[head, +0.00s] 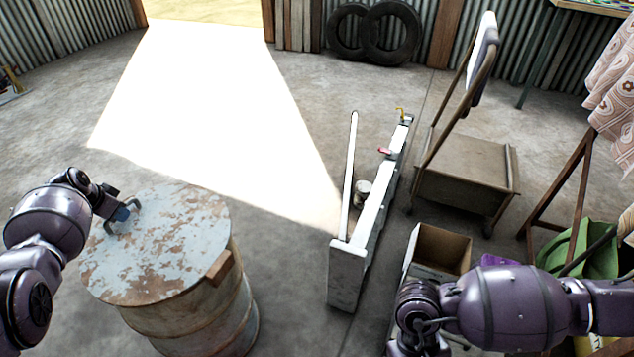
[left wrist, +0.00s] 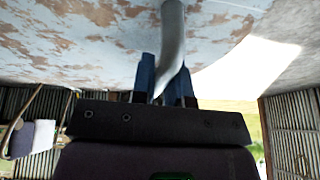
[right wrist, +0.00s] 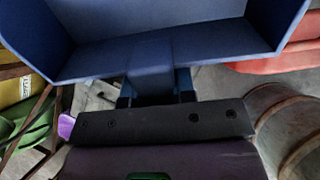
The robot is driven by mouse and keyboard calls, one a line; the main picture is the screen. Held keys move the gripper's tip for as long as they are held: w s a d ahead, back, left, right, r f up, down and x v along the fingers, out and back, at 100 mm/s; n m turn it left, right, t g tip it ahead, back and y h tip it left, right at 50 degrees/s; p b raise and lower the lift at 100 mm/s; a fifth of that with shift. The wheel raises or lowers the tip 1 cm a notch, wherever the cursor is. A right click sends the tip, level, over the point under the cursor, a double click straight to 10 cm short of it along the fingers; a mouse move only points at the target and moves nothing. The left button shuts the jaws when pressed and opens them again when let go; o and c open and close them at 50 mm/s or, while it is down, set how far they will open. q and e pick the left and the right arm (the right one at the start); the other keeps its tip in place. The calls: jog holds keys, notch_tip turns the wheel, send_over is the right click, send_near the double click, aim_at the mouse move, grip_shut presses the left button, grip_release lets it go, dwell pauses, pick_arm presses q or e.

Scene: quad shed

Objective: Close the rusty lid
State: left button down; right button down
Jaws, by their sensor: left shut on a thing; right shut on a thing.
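The rusty lid (head: 160,245), round with flaking pale blue paint, lies over the top of a rusty barrel (head: 195,325) at the lower left. I cannot tell if it sits fully flat all round. My left gripper (head: 122,214) is shut on the grey curved metal handle (left wrist: 172,35) near the lid's far left edge. The lid's surface also fills the top of the left wrist view (left wrist: 80,45). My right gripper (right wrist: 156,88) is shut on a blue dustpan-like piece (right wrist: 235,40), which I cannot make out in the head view.
A brown wooden block (head: 218,268) sits at the lid's right edge. A long white-topped frame (head: 372,210) stands on the floor right of the barrel. An open box (head: 442,248) lies beyond my right arm. Floor behind the barrel is clear.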

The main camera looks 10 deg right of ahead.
pick_arm(q)
jog(key=shift+f, duration=0.25)
pick_arm(e)
jog(key=shift+s+f, duration=0.3)
jog(key=shift+f, duration=0.05)
pick_arm(q)
jog(key=shift+f, duration=0.1)
jog(key=c, duration=1.4)
grip_release()
jog(key=shift+f, duration=0.1)
